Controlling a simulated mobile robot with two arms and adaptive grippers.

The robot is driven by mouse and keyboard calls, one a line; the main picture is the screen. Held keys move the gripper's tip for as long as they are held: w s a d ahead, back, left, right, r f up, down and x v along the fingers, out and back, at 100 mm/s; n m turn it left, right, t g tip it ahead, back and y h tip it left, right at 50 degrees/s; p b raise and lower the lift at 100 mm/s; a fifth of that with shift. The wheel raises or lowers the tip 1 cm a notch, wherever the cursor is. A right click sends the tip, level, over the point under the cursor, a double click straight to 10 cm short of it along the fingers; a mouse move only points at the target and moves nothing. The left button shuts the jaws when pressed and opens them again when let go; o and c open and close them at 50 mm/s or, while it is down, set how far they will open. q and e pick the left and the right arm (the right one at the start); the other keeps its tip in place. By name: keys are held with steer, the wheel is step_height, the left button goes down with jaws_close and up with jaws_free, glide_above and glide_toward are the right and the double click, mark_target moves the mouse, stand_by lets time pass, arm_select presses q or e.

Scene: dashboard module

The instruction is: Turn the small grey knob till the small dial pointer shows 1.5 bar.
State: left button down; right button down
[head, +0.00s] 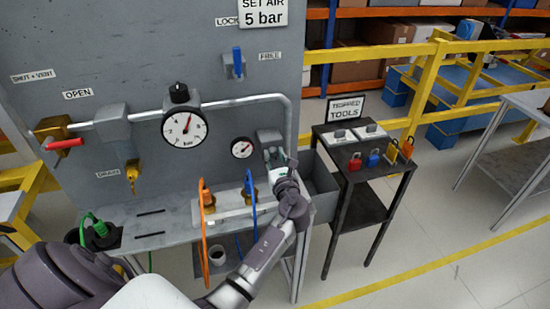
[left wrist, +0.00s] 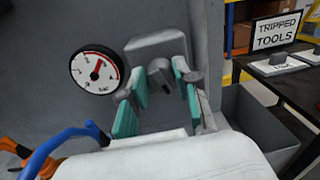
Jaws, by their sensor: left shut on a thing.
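The small dial (head: 243,148) is on the grey panel, just left of my left gripper (head: 274,157). It shows larger in the left wrist view (left wrist: 95,70), with its red pointer tilted up and a little right. The small grey knob (left wrist: 160,70) sits below a grey block (left wrist: 155,45) on the panel. The teal-padded fingers of my left gripper are on both sides of the knob, shut on it. In the head view the gripper hides most of the knob. My right gripper is not in view.
A larger dial (head: 185,128) with a black knob (head: 179,93) is further left on the panel. Orange and blue hoses (head: 252,203) hang below the small dial. A grey bin (head: 318,185) and a dark table (head: 365,165) with padlocks stand to the right.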

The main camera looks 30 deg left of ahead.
arm_select(q)
steer(key=n+b, duration=0.2)
steer(key=n, duration=0.1)
steer(key=shift+f, duration=0.25)
steer(key=n+b, duration=0.4)
steer(key=shift+s+f+n, duration=0.1)
steer(key=shift+n, duration=0.3)
steer(key=n+b, duration=0.3)
steer(key=n, duration=0.1)
steer(key=shift+b, duration=0.4)
steer(key=shift+n+y+b, duration=0.4)
steer(key=shift+n+b, duration=0.55)
steer(key=shift+n, duration=0.45)
steer(key=c, duration=0.8)
jaws_free()
steer(key=shift+c, duration=0.2)
